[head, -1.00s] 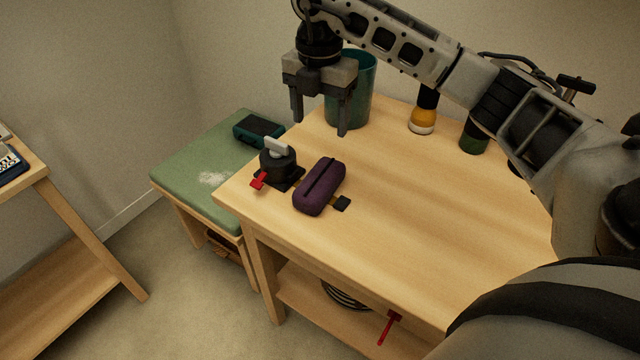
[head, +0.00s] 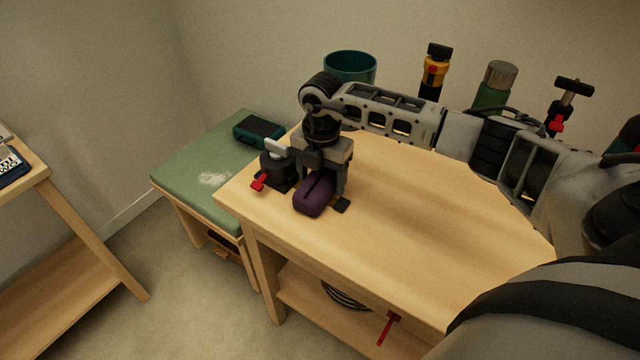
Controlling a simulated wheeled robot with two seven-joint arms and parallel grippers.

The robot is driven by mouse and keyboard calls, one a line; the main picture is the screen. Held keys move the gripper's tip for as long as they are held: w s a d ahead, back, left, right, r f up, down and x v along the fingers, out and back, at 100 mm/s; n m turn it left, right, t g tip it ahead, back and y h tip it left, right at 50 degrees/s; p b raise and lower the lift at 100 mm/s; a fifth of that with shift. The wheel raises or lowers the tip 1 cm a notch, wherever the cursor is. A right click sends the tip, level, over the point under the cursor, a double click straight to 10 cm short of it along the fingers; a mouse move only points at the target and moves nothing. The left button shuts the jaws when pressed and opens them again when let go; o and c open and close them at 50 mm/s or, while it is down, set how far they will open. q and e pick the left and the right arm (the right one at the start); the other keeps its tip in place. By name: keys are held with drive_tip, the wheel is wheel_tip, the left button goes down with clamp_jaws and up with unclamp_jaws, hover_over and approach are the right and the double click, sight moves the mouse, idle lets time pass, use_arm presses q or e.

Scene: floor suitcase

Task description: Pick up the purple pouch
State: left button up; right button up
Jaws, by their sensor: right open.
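The purple pouch (head: 313,199) lies on the wooden table near its front left corner. It is a small rounded oblong with a dark strip along its top, and its far part is hidden by my gripper. My right gripper (head: 326,182) points down over the pouch, with its open fingers low on either side of it. Whether the fingers touch the pouch cannot be told. My left gripper is not in view.
A black device with a grey handle and red lever (head: 276,167) stands close left of the pouch. A teal bin (head: 350,66), a yellow-black bottle (head: 434,72) and a green container (head: 494,88) stand behind my arm. The wooden tabletop (head: 420,230) is clear at right.

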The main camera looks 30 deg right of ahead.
drive_tip(key=shift+f, duration=0.2)
drive_tip(key=c, duration=0.8)
drive_tip(key=shift+r, duration=0.15)
